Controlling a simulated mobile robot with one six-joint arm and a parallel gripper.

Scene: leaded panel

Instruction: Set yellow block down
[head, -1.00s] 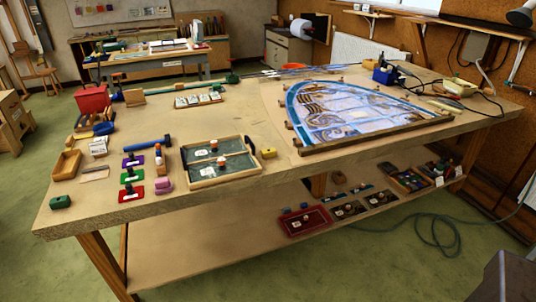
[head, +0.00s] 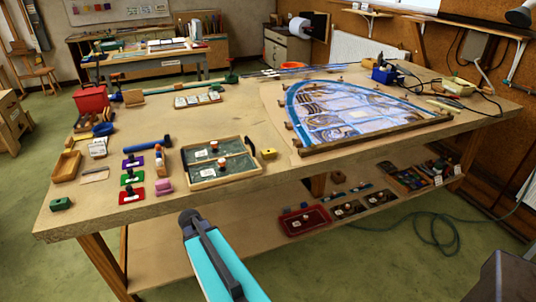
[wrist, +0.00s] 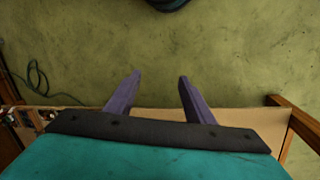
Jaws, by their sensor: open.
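A small yellow block (head: 269,153) sits on the workbench top (head: 230,120), just right of the wooden-framed tray and near the front edge. My gripper (wrist: 160,76) shows in the wrist view with its two purple fingers apart and nothing between them. Green floor lies beyond the fingertips. In the head view my teal arm rises in front of the bench, and my fingers cannot be made out there. The yellow block does not show in the wrist view.
The wooden tray (head: 190,183) holds dark panels beside the block. A leaded panel (head: 350,110) lies to the right behind a wooden batten. A lower shelf (head: 150,262) holds a red tray (head: 304,220). A green hose (head: 440,240) lies on the floor.

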